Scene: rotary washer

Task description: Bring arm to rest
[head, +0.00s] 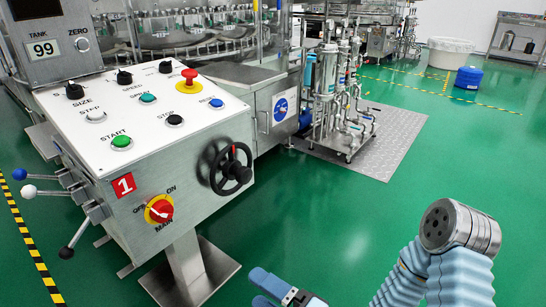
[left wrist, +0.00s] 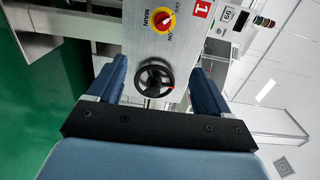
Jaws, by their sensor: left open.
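My left gripper (head: 258,288) shows at the bottom middle of the head view, with blue fingers apart and nothing between them. In the left wrist view, its two blue fingers (left wrist: 158,68) stand wide open. The black handwheel (left wrist: 154,80) appears between them there, beyond the fingertips. In the head view, the handwheel (head: 231,168) is on the front of the control box (head: 185,100), clear of the gripper.
A red main switch (head: 159,209) and several levers (head: 70,205) sit on the box's front and left side. A metal pump stand (head: 335,95) is behind it. A blue drum (head: 468,78) stands far right. Green floor (head: 310,220) is open to the right of the box.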

